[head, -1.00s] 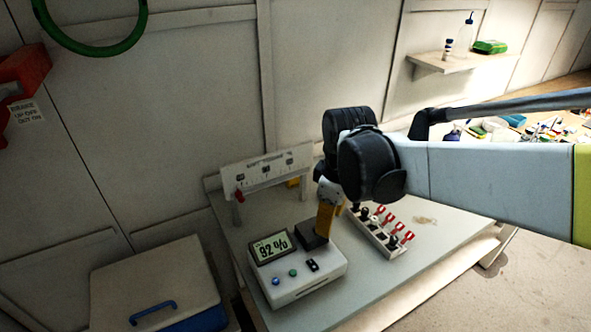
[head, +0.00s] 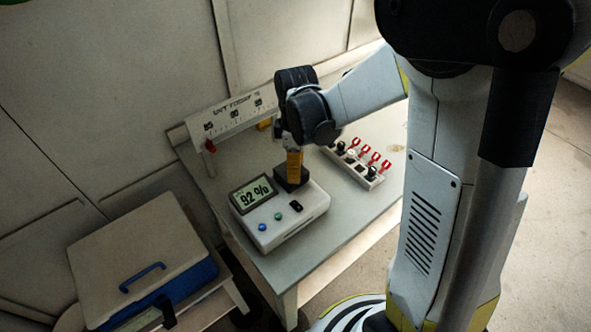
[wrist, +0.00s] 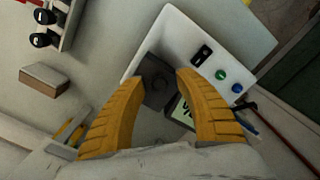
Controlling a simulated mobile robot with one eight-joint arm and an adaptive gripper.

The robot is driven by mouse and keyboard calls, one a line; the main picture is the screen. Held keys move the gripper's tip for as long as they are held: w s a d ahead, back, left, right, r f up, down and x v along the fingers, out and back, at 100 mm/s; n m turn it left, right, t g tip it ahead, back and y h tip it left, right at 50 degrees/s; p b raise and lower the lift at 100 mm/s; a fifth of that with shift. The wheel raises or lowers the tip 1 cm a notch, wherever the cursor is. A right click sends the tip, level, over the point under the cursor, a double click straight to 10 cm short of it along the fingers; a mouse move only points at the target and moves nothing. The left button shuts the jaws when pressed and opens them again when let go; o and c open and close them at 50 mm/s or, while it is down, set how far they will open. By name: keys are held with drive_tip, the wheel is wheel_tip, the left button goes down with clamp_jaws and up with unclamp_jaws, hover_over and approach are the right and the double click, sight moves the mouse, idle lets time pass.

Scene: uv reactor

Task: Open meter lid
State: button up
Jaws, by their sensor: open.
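The meter (head: 285,226) is a white box on the table, with a display reading 92 %, a blue and a green button and a black switch. It also shows in the wrist view (wrist: 222,50). Its black square lid (head: 289,185) is at the back corner, behind the switch, and looks shut. My gripper (head: 294,166) points down right over the lid. In the wrist view my gripper (wrist: 160,77) has its two yellow fingers apart, with the dark lid (wrist: 154,88) between them. I cannot tell whether the fingers touch it. The display is partly hidden there.
A strip with red-handled switches (head: 355,162) lies right of the meter. A white scale board (head: 225,114) with a red slider stands behind it. A blue box with a pale lid (head: 140,250) stands lower left. The table is bare in front of the strip.

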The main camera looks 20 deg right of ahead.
drive_tip(key=shift+f, duration=0.25)
clamp_jaws()
